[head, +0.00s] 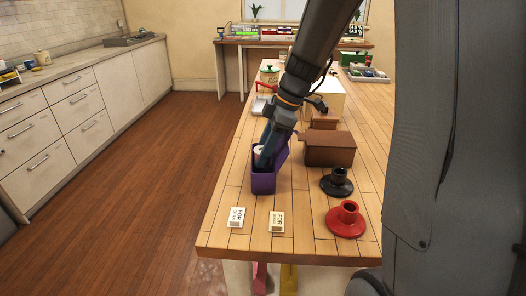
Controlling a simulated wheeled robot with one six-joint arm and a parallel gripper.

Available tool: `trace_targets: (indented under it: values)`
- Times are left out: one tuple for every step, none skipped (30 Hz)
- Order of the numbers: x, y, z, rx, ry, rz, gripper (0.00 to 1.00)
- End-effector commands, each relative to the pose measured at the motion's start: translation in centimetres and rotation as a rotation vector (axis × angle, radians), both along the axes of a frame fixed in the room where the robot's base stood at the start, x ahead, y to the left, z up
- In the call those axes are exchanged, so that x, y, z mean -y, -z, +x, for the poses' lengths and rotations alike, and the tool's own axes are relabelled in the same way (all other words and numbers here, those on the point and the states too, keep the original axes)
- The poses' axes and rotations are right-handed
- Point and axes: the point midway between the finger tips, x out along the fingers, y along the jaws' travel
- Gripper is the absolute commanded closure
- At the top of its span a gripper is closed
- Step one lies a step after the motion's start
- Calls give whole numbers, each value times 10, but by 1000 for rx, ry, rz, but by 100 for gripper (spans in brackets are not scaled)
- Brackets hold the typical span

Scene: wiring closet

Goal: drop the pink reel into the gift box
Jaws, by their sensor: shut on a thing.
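My gripper (266,157) reaches down at the open top of a narrow purple box (263,184) on the wooden table. It is shut on a small pale thing (258,149), mostly hidden by the fingers and the box wall. I cannot make out a pink reel for certain. No box in view is plainly marked as the gift box. A black reel-like piece (337,183) and a red one (346,219) stand on the table to the right of the purple box.
A brown box (329,149) stands right of the purple box. Two printed cards (237,217) (277,221) lie near the table's front edge. A pot (269,74) and a pale box (325,100) stand farther back. The table's front left is mostly clear.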

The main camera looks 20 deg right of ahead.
Motion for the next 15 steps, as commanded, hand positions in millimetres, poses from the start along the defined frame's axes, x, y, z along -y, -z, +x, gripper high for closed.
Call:
trace_targets:
  values:
    - [0, 0, 0, 0, 0, 0, 59]
    - [0, 0, 0, 0, 0, 0, 54]
    - [0, 0, 0, 0, 0, 0, 48]
    - [0, 0, 0, 0, 0, 0, 43]
    - [0, 0, 0, 0, 0, 0, 43]
    - [0, 0, 0, 0, 0, 0, 43]
    - [0, 0, 0, 0, 0, 0, 43]
    - [0, 0, 0, 0, 0, 0, 43]
    - [0, 0, 0, 0, 0, 0, 43]
    - [0, 0, 0, 0, 0, 0, 43]
    - [0, 0, 0, 0, 0, 0, 43]
    - [0, 0, 0, 0, 0, 0, 43]
    - [0, -1, 0, 0, 0, 0, 43]
    - [1, -2, 0, 1, 0, 0, 43]
    - [2, -5, 0, 2, 0, -1, 43]
